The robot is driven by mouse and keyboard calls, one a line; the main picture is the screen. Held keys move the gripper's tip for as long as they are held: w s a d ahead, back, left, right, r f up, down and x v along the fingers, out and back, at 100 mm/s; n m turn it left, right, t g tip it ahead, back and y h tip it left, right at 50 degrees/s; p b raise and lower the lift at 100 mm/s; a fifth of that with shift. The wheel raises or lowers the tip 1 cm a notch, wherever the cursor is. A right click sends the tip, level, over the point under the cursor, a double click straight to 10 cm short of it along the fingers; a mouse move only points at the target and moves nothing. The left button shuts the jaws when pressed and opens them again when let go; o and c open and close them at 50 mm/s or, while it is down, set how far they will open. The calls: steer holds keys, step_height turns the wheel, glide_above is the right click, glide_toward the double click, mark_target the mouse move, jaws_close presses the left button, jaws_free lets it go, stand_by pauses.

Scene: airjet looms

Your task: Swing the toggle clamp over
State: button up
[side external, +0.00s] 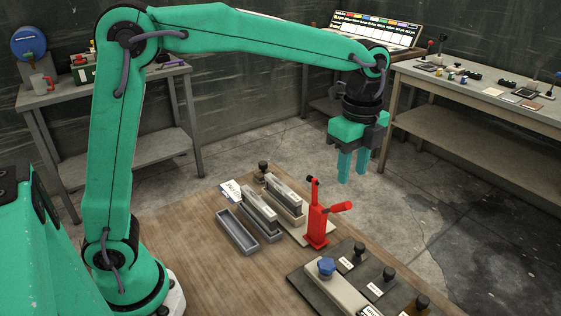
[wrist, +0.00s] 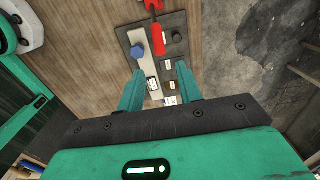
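The red toggle clamp (side external: 318,228) stands upright on the wooden table, at the near right end of a pale plate. Its red handle (side external: 341,208) sticks out to the right, and a dark-tipped arm rises at its top left. In the wrist view the red handle (wrist: 157,40) shows at the top centre, with part of the clamp body cut off by the top edge. My gripper (side external: 353,178) hangs above and to the right of the clamp, fingers pointing down, clear of it. In the wrist view its two fingers (wrist: 160,75) are apart with nothing held between them.
A dark panel (side external: 347,262) with black knobs and a blue knob (side external: 326,267) lies to the clamp's near right. Grey trays (side external: 237,230) and upright blocks stand to its left. Workbenches line the back wall. The air around my gripper is free.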

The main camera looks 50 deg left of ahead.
mark_target(335, 208)
steer(key=shift+f, duration=3.95)
steer(key=shift+f, duration=0.1)
steer(key=c, duration=0.7)
